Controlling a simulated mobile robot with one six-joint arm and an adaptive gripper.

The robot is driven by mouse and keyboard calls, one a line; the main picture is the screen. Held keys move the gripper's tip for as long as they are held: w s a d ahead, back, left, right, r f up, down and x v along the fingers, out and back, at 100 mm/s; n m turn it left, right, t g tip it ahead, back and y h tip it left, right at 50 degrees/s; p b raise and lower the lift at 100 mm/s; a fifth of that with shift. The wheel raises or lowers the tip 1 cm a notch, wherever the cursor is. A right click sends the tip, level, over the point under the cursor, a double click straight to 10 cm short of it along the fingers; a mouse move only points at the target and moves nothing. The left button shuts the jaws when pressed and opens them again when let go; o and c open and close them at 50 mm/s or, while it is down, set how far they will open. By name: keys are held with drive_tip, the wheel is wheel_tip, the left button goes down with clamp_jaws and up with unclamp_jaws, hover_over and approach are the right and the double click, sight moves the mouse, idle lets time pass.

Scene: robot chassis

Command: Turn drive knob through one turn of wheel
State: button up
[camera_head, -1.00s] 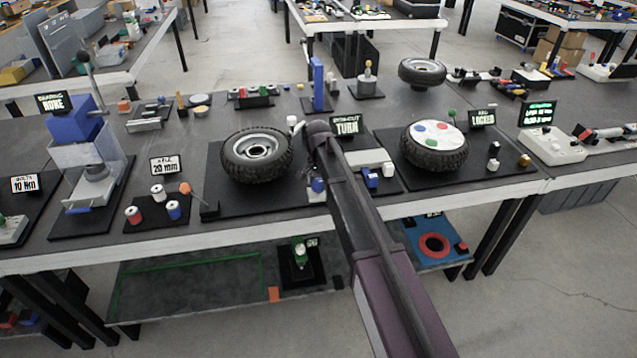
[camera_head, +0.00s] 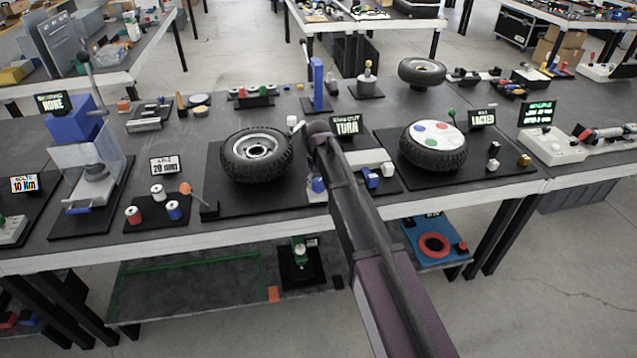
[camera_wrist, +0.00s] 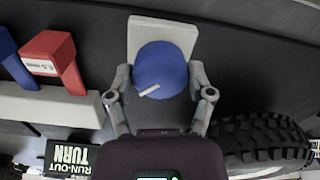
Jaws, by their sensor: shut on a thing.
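The drive knob (camera_wrist: 160,70) is a round blue disc with a short white mark, in front of a pale block (camera_wrist: 150,30) in the wrist view. My gripper (camera_wrist: 161,84) is shut on the knob, one finger at each side. The white mark points obliquely toward the lower left. The wheel's black tyre (camera_wrist: 262,138) shows at the lower right there. In the head view the wheel (camera_head: 257,155) has a silver hub and lies flat beside the knob (camera_head: 318,184). My arm hides most of the knob and gripper there. The sign (camera_head: 346,125) reads RUN-OUT TURN.
In the wrist view a red block (camera_wrist: 50,52) and a pale bar (camera_wrist: 50,108) are left of my gripper. In the head view a second tyre (camera_head: 434,147) with coloured discs stands to the right. Signs and small parts crowd the bench.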

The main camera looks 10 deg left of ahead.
drive_tip(key=n, duration=0.4)
drive_tip(key=shift+s+n, duration=0.1)
drive_tip(key=shift+n, duration=0.2)
drive_tip(key=n, duration=0.4)
drive_tip(key=shift+d, duration=0.1)
drive_tip(key=o, duration=1.1)
